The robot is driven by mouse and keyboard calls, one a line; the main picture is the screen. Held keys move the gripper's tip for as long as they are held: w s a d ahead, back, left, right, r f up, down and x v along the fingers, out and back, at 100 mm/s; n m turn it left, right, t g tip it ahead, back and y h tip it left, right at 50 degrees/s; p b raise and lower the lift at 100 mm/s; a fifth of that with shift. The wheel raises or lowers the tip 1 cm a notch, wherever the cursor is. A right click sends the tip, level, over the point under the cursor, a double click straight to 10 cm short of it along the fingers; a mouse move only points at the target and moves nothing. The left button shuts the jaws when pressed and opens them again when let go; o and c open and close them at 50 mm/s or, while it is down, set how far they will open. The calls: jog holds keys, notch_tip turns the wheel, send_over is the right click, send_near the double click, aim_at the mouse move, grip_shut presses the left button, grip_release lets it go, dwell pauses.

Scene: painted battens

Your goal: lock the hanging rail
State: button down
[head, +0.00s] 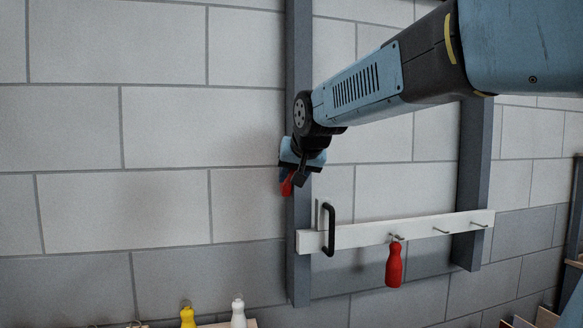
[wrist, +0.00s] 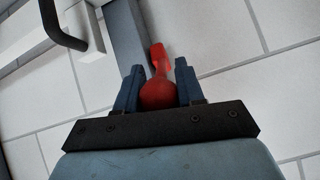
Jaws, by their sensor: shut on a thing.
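The hanging rail (head: 360,235) is a white batten with several metal hooks, lying across two dark grey posts. A black bar handle (head: 333,230) stands at its left end, with a thin upright metal piece (head: 318,214) beside it. My gripper (head: 290,178) is above the rail's left end, in front of the left post (head: 299,100). It is shut on a red piece (head: 287,187). In the wrist view, the red piece (wrist: 157,93) has a rounded body between the blue fingers and a narrower neck with a red end. The rail (wrist: 22,30) and handle (wrist: 62,28) also show there.
A red bottle-shaped item (head: 394,265) hangs from a rail hook. A yellow item (head: 187,317) and a white item (head: 238,314) stand low at the bottom edge. The right post (head: 471,170) stands behind my arm. The block wall left of the posts is bare.

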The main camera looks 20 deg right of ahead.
notch_tip(320, 180, down, 7)
jog(key=s+t, duration=0.1)
jog(key=t, duration=0.1)
dwell(0.5)
jog(key=shift+r, duration=0.15)
dwell(1.0)
jog(key=c, duration=0.8)
grip_release()
jog(key=shift+f+v, duration=0.2)
jog(key=shift+v, duration=5.75)
jog(key=shift+s, duration=0.1)
jog(key=shift+c, duration=0.2)
